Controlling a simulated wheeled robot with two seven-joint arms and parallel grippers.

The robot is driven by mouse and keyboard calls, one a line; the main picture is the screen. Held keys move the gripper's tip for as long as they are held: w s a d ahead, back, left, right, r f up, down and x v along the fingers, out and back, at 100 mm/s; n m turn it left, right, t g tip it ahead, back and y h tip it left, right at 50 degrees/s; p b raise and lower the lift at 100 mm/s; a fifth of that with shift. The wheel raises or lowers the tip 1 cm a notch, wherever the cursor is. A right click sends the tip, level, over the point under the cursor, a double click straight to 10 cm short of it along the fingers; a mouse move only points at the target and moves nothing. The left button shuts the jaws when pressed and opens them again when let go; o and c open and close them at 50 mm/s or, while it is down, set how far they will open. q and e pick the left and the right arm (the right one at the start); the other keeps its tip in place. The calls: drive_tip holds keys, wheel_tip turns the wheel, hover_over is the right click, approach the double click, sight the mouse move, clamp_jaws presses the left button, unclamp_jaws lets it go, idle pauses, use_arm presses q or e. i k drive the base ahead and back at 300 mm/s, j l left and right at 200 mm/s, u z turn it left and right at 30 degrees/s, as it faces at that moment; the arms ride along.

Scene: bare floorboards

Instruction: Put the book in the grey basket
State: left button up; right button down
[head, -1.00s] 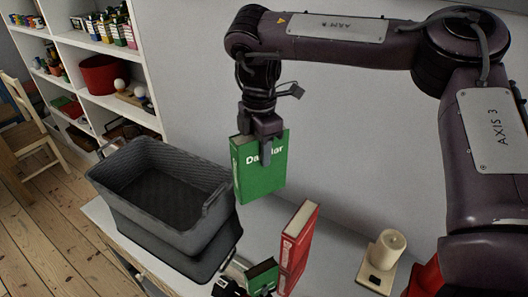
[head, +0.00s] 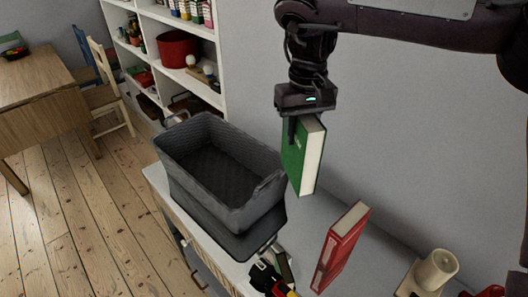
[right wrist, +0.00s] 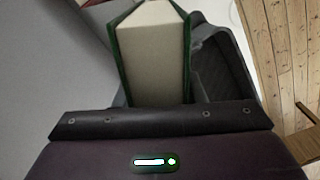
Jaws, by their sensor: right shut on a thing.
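My right gripper (head: 292,128) is shut on the top of a green book (head: 295,162) and holds it upright in the air, with its pale page edge facing right. The book hangs at the right end of the grey basket (head: 228,212) in the head view, seemingly above rim height. The basket is open and looks empty, standing on a white-topped surface. In the right wrist view, the book's pages (right wrist: 152,58) fill the middle, and part of the basket (right wrist: 226,68) shows behind it to the right. My left gripper is not in view.
A red book (head: 341,246) stands to the right of the basket, with a candle (head: 436,271) farther right. Small dark, red and yellow items (head: 270,281) lie at the front. A white shelf (head: 190,92) stands behind, left of the wall; a wooden table (head: 45,105) is at far left.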

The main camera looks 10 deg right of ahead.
sight(216, 184)
drive_tip(key=i+j+u, duration=0.2)
drive_tip(key=i+j, duration=0.15)
drive_tip(key=i+j+u, duration=0.15)
drive_tip(key=i+j, duration=0.15)
drive_tip(key=i, duration=0.25)
